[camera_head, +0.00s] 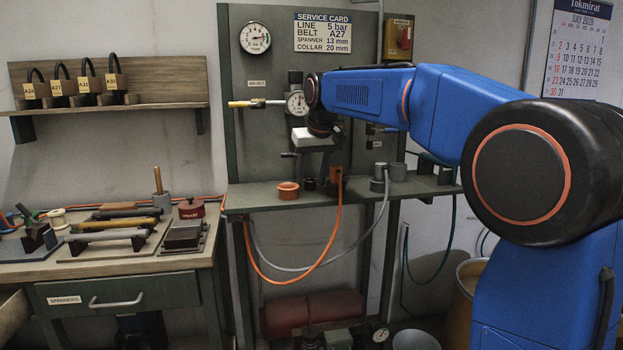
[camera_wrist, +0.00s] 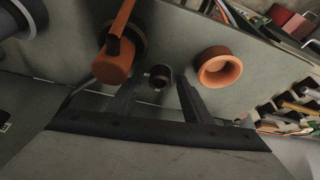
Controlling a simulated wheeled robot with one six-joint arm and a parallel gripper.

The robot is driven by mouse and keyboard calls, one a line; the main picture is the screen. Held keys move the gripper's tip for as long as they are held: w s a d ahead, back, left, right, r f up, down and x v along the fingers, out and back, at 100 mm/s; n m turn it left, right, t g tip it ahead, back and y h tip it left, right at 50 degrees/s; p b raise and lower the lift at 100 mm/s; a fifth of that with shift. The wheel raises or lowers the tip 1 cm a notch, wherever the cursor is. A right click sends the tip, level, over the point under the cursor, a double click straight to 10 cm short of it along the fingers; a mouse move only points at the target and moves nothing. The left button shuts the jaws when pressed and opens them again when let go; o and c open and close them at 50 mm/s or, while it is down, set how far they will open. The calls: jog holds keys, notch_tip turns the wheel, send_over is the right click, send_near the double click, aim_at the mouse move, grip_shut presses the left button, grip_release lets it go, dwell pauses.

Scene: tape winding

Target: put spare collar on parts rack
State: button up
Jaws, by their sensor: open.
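My gripper is open in the wrist view (camera_wrist: 161,82), its two dark fingers apart with a small dark ring-like part (camera_wrist: 160,72) showing between the tips; whether they straddle it or hover above is unclear. The head view shows my gripper pointing down over the green bench, with the dark part (camera_head: 310,184) below it. An orange hollow collar (camera_head: 288,190) stands just left of it; it also shows in the wrist view (camera_wrist: 219,67). I cannot tell for certain which part is the spare collar, or which fixture is the parts rack.
An orange hose fitting (camera_wrist: 114,60) stands close beside the fingers. A wall shelf (camera_head: 160,106) holds labelled belts. The wooden workbench (camera_head: 35,271) at left carries tools and a red tin (camera_head: 191,209).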

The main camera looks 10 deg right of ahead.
jog(key=v, duration=1.2)
